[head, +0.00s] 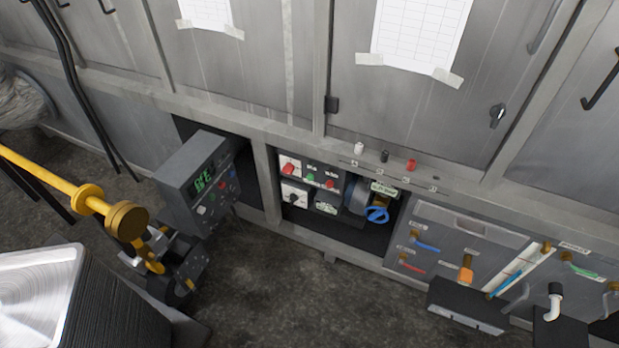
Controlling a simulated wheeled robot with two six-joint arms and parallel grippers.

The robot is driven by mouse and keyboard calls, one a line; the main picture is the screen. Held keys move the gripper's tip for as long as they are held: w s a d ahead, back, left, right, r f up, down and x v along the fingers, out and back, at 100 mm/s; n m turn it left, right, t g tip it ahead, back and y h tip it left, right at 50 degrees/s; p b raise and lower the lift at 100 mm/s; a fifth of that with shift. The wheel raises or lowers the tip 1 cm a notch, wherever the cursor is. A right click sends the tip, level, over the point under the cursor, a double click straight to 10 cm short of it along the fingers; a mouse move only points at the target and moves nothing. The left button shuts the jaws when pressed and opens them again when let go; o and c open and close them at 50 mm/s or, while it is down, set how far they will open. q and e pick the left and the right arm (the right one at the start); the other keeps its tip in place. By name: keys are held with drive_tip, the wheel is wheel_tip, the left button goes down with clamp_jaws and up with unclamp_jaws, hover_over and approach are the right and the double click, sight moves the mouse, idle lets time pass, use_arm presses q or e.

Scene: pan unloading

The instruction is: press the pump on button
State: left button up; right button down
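A recessed control panel (319,197) sits low in the grey metal wall, right of the middle gap. It has a small green button (311,177), a red button (330,184) to its right and a red switch (289,169) on a white plate at the left. A grey control box (192,177) with a lit green display stands out from the wall to the left and carries small coloured buttons. The labels are too small to read, so I cannot tell which button is pump on. I recognise neither of my grippers in the head view.
A yellow rod (60,182) comes in from the left and ends by dark machinery (175,268). A blue handwheel (377,214) is right of the panel. Valves with coloured handles (466,273) fill the lower right. Grey floor (285,300) is free in front of the panel.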

use_arm(q)
drive_tip(key=shift+d, duration=0.1)
drive_tip(key=shift+c, duration=0.8)
drive_tip(key=shift+d, duration=0.1)
drive_tip(key=c, duration=1.1)
clamp_jaws()
drive_tip(key=shift+w, duration=0.1)
use_arm(e)
drive_tip(key=shift+a, duration=0.2)
drive_tip(key=shift+d, duration=0.75)
drive_tip(key=shift+a, duration=0.1)
